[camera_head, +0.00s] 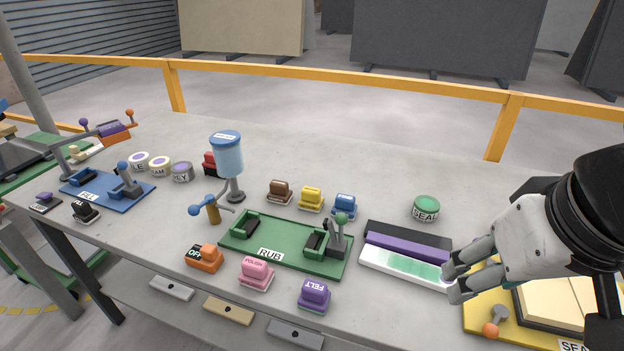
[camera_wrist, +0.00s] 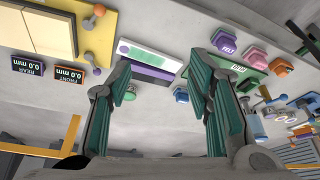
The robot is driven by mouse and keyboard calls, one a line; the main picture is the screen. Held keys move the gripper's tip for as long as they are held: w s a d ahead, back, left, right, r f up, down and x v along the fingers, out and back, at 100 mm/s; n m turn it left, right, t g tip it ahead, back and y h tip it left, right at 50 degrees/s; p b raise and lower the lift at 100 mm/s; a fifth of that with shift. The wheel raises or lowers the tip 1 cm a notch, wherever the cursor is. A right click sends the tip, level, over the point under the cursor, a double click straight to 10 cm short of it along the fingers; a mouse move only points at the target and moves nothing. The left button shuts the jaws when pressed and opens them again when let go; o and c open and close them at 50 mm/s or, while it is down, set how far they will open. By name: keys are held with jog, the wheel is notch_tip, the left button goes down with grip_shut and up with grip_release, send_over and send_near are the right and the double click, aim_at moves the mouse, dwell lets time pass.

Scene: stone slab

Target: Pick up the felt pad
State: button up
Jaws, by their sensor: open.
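The felt pad (camera_head: 314,294) is a small purple block labelled FELT. It sits on the grey slab near its front edge, in front of the green RUB plate and right of the pink POLISH block. It also shows in the wrist view (camera_wrist: 226,42), at the upper right, beyond the fingertips. My gripper (camera_head: 456,283) is at the right in the head view, above the slab by the white and purple strips, well to the right of the felt pad. In the wrist view its two green-lined fingers (camera_wrist: 160,90) are spread apart with nothing between them.
A yellow plate (camera_head: 490,320) is below my gripper.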

jog(key=w+a+n+g+p, duration=0.1)
jog(key=w+a+n+p, duration=0.1)
jog(key=w+a+n, duration=0.3)
jog(key=n+g+p, duration=0.3)
jog(key=n+p, duration=0.1)
jog(key=n, duration=0.5)
send_over(314, 286)
notch_tip(314, 286, down, 10)
notch_tip(314, 286, down, 14)
jog(key=shift+f+p, duration=0.1)
jog(key=shift+p, duration=0.45)
grip_shut()
